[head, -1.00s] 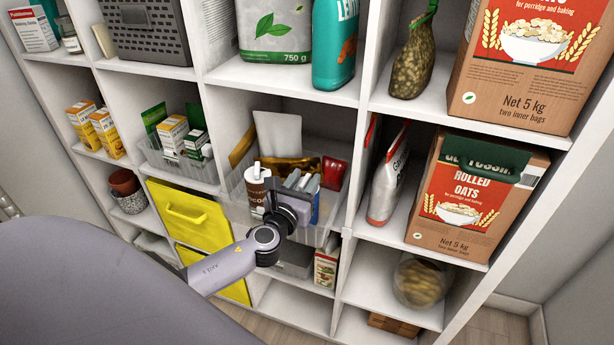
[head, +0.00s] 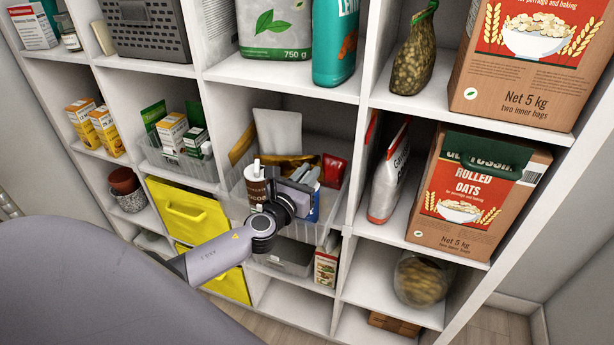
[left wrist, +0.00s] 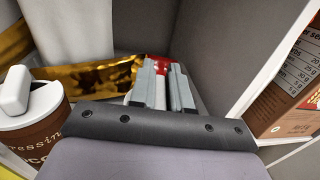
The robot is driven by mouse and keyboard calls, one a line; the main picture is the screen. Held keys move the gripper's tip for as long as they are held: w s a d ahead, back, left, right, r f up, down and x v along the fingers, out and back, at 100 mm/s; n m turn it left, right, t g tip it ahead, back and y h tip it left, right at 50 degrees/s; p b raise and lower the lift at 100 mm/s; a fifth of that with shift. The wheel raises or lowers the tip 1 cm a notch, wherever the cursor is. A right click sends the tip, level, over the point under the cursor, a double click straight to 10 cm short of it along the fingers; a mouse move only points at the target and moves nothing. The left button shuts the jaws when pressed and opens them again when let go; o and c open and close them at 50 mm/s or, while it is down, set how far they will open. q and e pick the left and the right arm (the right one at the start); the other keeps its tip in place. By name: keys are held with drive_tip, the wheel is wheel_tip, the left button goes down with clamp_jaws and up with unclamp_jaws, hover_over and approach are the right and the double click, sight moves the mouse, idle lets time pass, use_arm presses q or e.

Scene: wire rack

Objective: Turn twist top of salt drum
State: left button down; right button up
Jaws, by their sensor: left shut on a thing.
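My left gripper (head: 303,180) reaches into a clear bin on the middle shelf. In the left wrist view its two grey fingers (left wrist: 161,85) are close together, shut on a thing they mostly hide. A blue and white container (head: 314,205), which looks like the salt drum, shows just behind and below the fingers in the head view. Its top is hidden by the gripper, so I cannot see how the top is turned. My right gripper is not in view.
The clear bin (head: 328,208) also holds a brown canister with a white lid (head: 257,190) close left of my gripper, a gold packet (left wrist: 88,80) and a red packet (head: 333,168). A shelf divider (head: 355,165) stands to the right. Yellow bins (head: 190,212) sit lower left.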

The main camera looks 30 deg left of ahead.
use_arm(q)
drive_tip(key=shift+f+m+h+b, duration=0.15)
drive_tip(key=shift+m+h+b, duration=0.5)
drive_tip(key=shift+h, duration=0.45)
drive_tip(key=shift+m+h, duration=0.25)
drive_tip(key=shift+h, duration=0.05)
drive_tip(key=c, duration=1.1)
unclamp_jaws()
drive_tip(key=shift+c, duration=0.2)
drive_tip(key=shift+s, duration=0.15)
drive_tip(key=s, duration=0.7)
